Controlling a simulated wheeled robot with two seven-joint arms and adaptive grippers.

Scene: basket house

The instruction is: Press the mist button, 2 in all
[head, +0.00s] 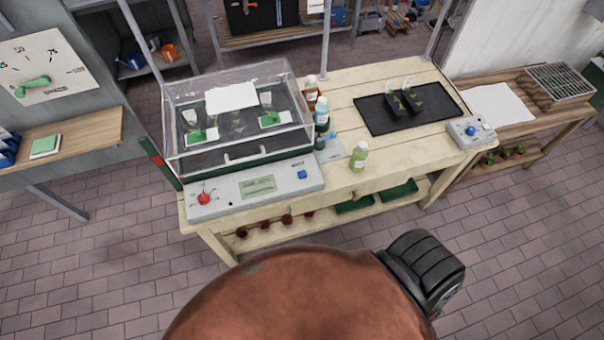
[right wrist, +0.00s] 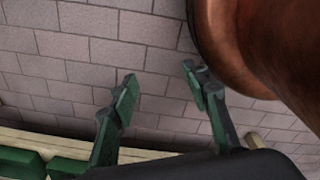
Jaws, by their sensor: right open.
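A clear-lidded propagator (head: 238,105) stands on the left of the wooden bench. A grey box (head: 476,134) with a round blue button (head: 472,131) sits at the bench's right end. The labels are too small to tell which button is for mist. My right gripper (right wrist: 160,90) is open and empty in the right wrist view, over the brick floor and apart from both buttons. My left gripper is not in view.
Bottles, including a green one (head: 359,156), stand mid-bench. A black mat (head: 410,108) with dark plant holders lies to the right. Pots and green trays (head: 398,193) sit on the lower shelf. The brick floor (head: 520,235) at right is clear.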

